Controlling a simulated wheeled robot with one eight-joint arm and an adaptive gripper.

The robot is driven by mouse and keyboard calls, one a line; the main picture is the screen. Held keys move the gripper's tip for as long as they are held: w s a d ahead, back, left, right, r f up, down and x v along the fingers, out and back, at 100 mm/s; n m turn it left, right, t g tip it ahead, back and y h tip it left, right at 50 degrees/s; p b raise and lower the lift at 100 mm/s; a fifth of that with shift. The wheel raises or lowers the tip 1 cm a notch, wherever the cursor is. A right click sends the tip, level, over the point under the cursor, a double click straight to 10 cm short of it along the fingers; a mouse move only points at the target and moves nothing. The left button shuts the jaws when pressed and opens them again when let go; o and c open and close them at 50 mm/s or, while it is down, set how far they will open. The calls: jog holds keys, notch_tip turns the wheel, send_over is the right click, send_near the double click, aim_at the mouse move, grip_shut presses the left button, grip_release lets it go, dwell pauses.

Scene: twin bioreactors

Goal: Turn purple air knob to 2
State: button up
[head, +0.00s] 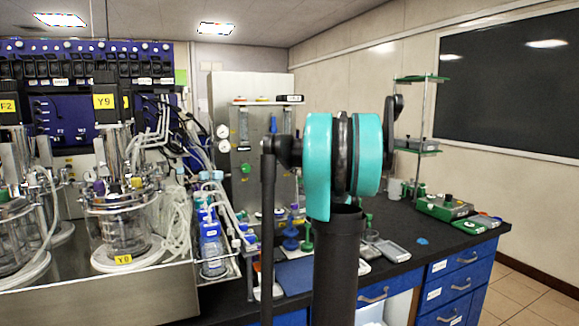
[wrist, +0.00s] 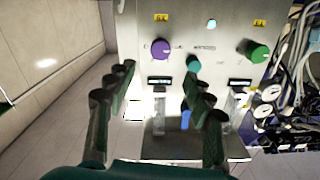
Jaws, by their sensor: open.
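The purple air knob (wrist: 161,49) is a round knob on the silver gas panel (wrist: 190,35) in the wrist view. Small markings sit beside it, but I cannot read which number it points to. My gripper (wrist: 159,66) is open and empty, with one dark finger to the left of the purple knob and one to the right, both a little lower in the picture. A gap seems to remain between fingertips and knob. In the head view the silver panel (head: 225,100) stands at the back, and my arm hides the purple knob's part of it.
A green knob (wrist: 258,52) and a small cyan button (wrist: 211,23) sit to the purple knob's right. Round gauges (wrist: 271,92) and hoses lie further right. Glass bioreactors (head: 124,215) stand left in the head view; a black bench (head: 455,240) with small items extends right.

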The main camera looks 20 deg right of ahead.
aim_at(288, 164)
jog(key=w, duration=1.1)
jog(key=shift+w+a, duration=0.15)
jog(key=shift+a, duration=0.05)
jog(key=c, duration=1.2)
